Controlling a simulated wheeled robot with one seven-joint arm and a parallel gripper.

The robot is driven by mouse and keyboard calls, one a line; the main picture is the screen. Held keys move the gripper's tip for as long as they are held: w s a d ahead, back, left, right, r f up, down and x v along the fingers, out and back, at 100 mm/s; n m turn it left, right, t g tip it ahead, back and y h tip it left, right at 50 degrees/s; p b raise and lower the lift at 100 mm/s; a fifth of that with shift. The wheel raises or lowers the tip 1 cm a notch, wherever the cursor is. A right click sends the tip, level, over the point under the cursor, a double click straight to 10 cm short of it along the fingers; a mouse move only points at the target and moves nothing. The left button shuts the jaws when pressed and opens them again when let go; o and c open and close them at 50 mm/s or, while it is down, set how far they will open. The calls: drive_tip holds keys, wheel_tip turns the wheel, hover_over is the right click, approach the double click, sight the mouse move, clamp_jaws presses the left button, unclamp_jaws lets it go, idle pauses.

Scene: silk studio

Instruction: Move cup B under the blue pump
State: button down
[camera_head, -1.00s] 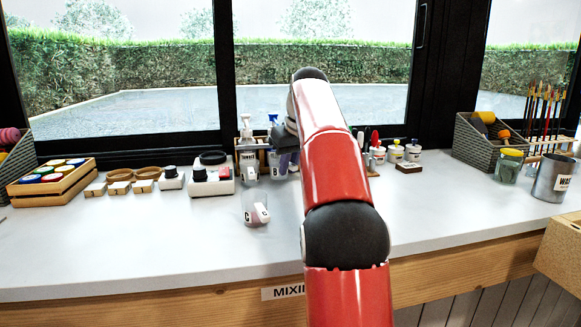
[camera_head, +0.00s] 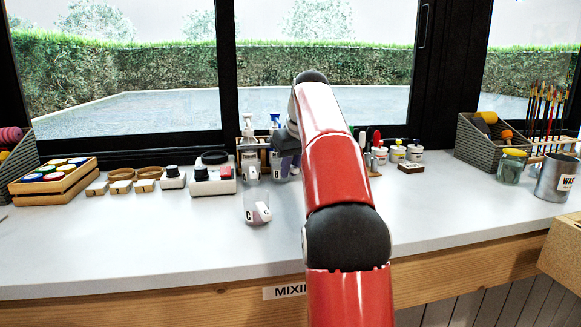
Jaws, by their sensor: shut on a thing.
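My gripper (camera_head: 284,141) is a dark shape at the far end of my red arm, close to the pump bottles at the back of the counter. It is shut on a clear cup (camera_head: 281,168), which is partly covered by the gripper and arm; I cannot read its letter. The blue pump (camera_head: 275,121) rises just behind and left of the gripper. Whether the cup is directly under its spout, or touches the counter, I cannot tell. Another clear cup (camera_head: 251,170) stands left of it, below a paler pump (camera_head: 247,124). Nearest the front is a clear cup marked C (camera_head: 256,211).
A white device with dark knobs (camera_head: 212,184) stands left of the cups. Several small capped pots (camera_head: 397,153) and a brown block (camera_head: 411,168) are right of my arm. The front of the white counter (camera_head: 180,240) is clear.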

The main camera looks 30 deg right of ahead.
drive_tip(key=shift+f, duration=0.15)
drive_tip(key=c, duration=1.3)
unclamp_jaws()
drive_tip(key=shift+c, duration=0.2)
drive_tip(key=v, duration=0.7)
drive_tip(key=shift+r+p, duration=0.35)
drive_tip(key=shift+r, duration=0.05)
drive_tip(key=shift+s, duration=0.25)
